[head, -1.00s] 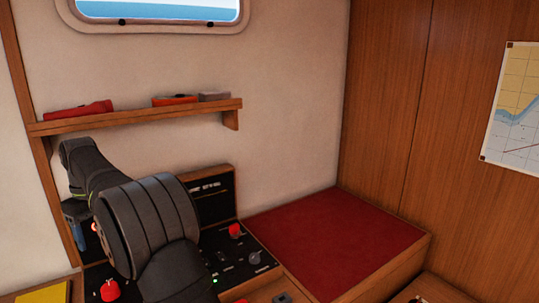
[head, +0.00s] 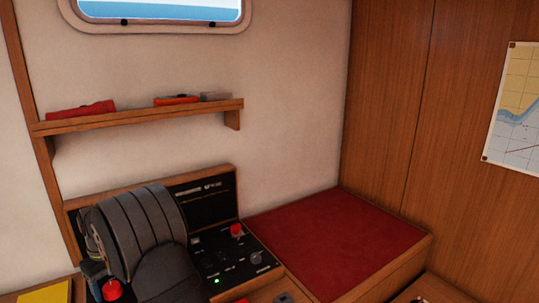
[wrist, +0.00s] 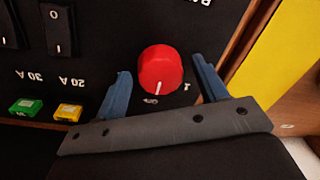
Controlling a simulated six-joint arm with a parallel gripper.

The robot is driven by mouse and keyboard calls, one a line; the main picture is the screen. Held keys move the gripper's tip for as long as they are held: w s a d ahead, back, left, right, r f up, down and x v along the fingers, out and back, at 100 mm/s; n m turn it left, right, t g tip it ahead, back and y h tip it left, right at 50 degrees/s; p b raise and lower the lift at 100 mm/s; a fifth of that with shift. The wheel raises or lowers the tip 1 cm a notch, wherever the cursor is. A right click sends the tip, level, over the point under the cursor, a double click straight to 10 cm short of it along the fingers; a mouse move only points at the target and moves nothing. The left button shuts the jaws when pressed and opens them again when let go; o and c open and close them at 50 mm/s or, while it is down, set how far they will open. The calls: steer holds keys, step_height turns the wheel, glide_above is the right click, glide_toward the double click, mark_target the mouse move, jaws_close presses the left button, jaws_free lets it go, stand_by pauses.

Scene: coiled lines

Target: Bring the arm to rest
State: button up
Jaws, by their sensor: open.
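My gripper (wrist: 162,66) is open in the wrist view, with one blue finger on each side of a red knob (wrist: 160,65). A gap shows between the knob and each finger; I cannot tell how far the fingertips are above the panel. The knob's white pointer line faces the gripper's base, and a "1" is marked to its right. In the head view the red knob (head: 112,290) shows at the lower left, and my arm hides most of the gripper beside it.
The black switch panel (wrist: 100,50) carries rocker switches, a green fuse (wrist: 27,106) and a yellow fuse (wrist: 67,113). A second red knob (head: 237,230) stands right of my arm. A wooden shelf (head: 140,116) is above. The red cushion (head: 335,228) is clear.

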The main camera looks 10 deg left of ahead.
steer(key=m, duration=1)
steer(key=shift+d+m, duration=0.1)
steer(key=shift+m, duration=0.2)
steer(key=shift+r, duration=1.35)
